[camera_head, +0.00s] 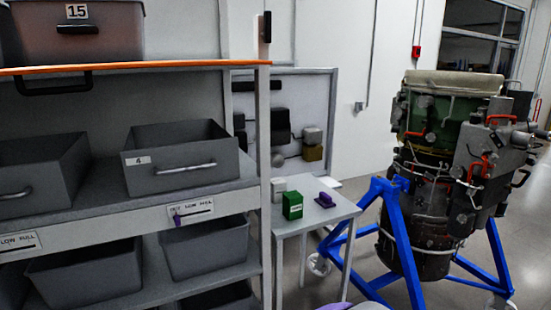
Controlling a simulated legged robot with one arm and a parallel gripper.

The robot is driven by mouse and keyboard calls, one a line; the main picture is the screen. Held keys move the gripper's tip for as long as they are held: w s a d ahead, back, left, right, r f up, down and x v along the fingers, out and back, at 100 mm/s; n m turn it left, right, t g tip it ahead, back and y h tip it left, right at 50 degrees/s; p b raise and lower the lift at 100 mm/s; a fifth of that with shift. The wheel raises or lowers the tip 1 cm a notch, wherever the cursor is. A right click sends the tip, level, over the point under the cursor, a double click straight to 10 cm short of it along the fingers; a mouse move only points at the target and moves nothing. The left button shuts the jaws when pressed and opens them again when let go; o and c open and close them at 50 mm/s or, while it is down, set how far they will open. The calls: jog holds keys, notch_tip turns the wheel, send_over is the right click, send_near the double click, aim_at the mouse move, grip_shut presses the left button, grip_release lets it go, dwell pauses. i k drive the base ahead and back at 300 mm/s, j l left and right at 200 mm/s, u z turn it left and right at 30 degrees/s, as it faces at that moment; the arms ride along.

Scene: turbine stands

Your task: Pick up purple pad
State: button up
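A small purple pad (325,200) lies on a small light-grey table (300,221), near its right side. It looks like a low block with a raised part on a dark base. A green box (292,205) stands on the same table to the left of the pad, with a gap between them. A small white box (279,189) stands behind the green one. My gripper cannot be made out in this view. A small purple-and-pale shape at the bottom edge is cut off, and I cannot tell what it is.
A grey shelf rack (110,235) with several grey bins (180,160) fills the left side, its post close to the table. A turbine (430,170) on a blue stand (405,245) stands to the right, one leg near the table. Above the pad is free room.

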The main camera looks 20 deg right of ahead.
aim_at(324, 199)
jog(key=i+l, duration=0.2)
jog(key=i, duration=0.2)
jog(key=i+l, duration=0.15)
jog(key=i, duration=0.25)
jog(key=i+l, duration=0.2)
jog(key=i, duration=0.2)
jog(key=l+z, duration=0.05)
